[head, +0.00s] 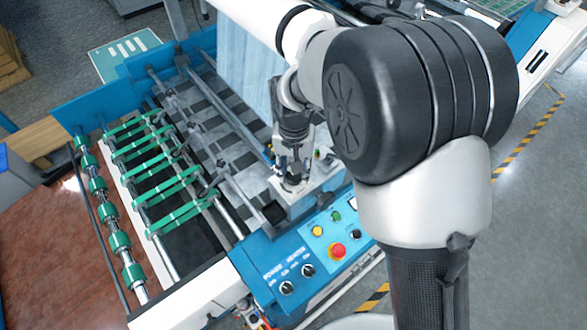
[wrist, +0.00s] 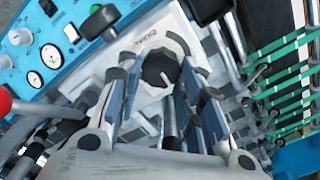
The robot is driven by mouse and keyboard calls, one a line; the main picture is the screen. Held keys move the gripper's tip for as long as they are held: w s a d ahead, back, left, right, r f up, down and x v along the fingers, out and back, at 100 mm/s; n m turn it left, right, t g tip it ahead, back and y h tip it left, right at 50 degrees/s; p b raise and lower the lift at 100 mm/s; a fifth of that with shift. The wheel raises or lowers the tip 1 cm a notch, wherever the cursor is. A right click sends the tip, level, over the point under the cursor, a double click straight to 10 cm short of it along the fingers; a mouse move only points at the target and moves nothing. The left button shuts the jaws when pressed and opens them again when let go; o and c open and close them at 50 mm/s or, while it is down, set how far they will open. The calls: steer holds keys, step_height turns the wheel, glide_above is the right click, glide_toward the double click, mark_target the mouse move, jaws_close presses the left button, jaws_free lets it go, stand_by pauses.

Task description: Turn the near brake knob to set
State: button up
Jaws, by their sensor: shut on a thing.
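The brake knob (wrist: 160,69) is a dark round knob on a pale plate (wrist: 150,98) with a grey arc and small lettering that I cannot read. In the wrist view my gripper (wrist: 162,72) has a finger on each side of the knob and is shut on it. In the head view my gripper (head: 293,178) points down at the pale housing behind the control panel. I cannot read which setting the knob points to.
The blue control panel (head: 262,268) with dials, buttons and a red mushroom button (head: 337,251) lies close in front of the gripper. A dark block (head: 273,212) sits beside the housing. Rollers with green bands (head: 165,180) lie to the left.

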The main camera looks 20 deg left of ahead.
steer(key=shift+m, duration=1.7)
steer(key=o, duration=1.1)
steer(key=shift+r, duration=0.1)
step_height(320, 180, up, 12)
steer(key=shift+f, duration=0.1)
steer(key=shift+d, duration=0.1)
